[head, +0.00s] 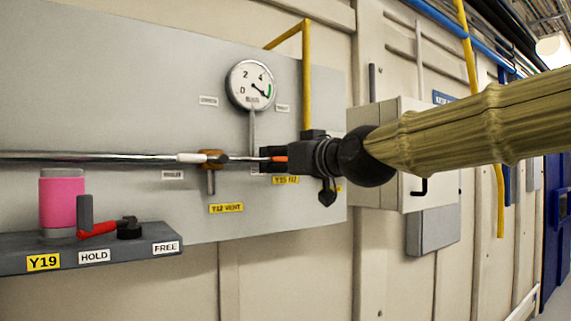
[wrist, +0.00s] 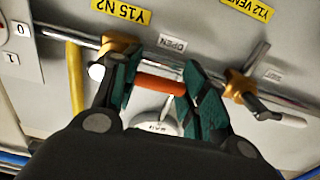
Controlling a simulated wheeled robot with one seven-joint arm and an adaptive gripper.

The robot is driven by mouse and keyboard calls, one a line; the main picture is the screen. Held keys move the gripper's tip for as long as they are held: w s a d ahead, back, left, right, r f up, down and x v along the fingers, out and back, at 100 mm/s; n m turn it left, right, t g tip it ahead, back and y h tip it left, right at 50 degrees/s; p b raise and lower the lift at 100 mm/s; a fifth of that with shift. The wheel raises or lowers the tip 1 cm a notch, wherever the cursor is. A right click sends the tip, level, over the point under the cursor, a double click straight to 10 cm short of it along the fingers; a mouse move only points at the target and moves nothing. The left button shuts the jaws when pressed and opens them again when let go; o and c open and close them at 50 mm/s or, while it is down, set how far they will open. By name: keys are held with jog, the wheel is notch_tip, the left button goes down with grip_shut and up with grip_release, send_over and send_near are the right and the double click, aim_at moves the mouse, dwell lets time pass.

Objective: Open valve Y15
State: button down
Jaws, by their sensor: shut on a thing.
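Valve Y15 has a brass body (wrist: 121,45) on the pipe, beside the yellow label "Y15 N2" (wrist: 121,12). Its orange lever grip (wrist: 160,86) lies roughly along the pipe in the wrist view. My gripper (wrist: 161,80) is shut on this grip, with a green-padded finger at each end of the visible orange part. In the head view a little of the orange grip (head: 279,158) shows at the gripper's left, and the gripper hides most of the valve. A small "OPEN" plate (wrist: 172,43) is on the panel near the lever.
Valve Y12 VENT (head: 210,158) is close by on the same pipe, its white-tipped lever along the pipe. A round gauge (head: 251,85) is above the pipe. At lower left, a shelf (head: 120,253) carries a pink cylinder (head: 62,202) and a red lever (head: 97,229).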

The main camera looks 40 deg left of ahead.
jog(key=c, duration=0.8)
grip_release()
jog(key=shift+o, duration=0.2)
jog(key=shift+d, duration=0.1)
jog(key=v, duration=1.2)
